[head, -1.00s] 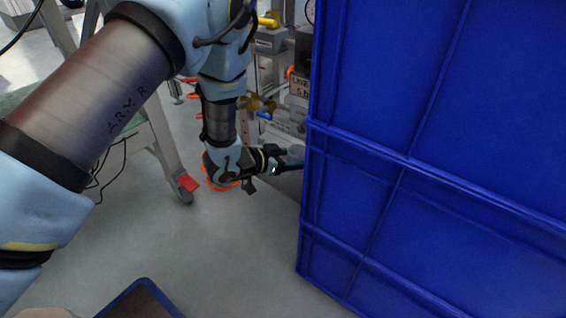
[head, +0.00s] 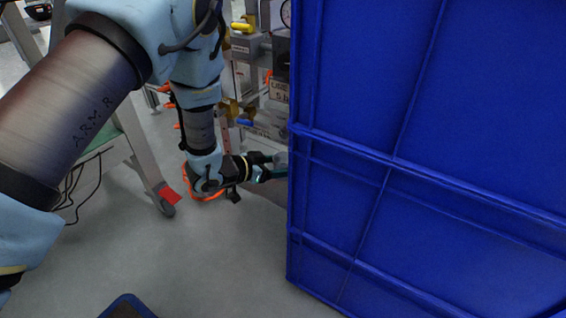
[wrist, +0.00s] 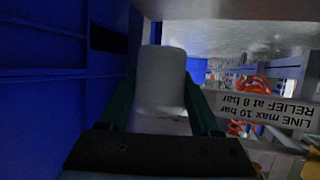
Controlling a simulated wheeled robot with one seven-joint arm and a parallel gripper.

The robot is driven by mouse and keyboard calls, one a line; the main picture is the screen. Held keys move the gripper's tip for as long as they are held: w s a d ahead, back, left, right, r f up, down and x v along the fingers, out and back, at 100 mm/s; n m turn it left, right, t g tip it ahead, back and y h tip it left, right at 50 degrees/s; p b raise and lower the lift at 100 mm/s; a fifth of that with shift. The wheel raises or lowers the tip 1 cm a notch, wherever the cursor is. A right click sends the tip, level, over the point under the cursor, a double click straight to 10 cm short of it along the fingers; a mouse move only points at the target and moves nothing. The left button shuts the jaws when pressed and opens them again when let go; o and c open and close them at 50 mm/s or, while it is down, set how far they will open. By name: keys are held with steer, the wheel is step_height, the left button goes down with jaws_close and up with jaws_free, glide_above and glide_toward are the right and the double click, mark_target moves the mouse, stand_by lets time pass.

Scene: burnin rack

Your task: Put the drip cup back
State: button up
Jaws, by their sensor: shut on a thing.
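The drip cup (wrist: 162,72) is a pale, whitish, translucent cup in the middle of the wrist view. My gripper (wrist: 160,105) is shut on it, with one dark green finger on each side. In the head view my gripper (head: 272,170) is low, at the left edge of a large blue crate. The crate hides part of the gripper's end there, and only a small pale bit of the cup (head: 281,158) shows. I cannot see the cup's resting place clearly.
The large blue crate (head: 430,120) fills the right of the head view, close beside my gripper. Behind are grey rack fittings (head: 250,45) with valves. A label reading "LINE max 10 bar" (wrist: 265,110) is at right in the wrist view.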

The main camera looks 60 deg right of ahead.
steer(key=shift+f+b, duration=1.25)
steer(key=shift+f, duration=1.3)
steer(key=shift+f, duration=0.5)
steer(key=o, duration=1.6)
steer(key=shift+c, duration=0.2)
steer(key=p+v, duration=0.4)
steer(key=v, duration=0.6)
steer(key=shift+w+a, duration=0.2)
steer(key=shift+a, duration=0.15)
steer(key=shift+a+r, duration=0.1)
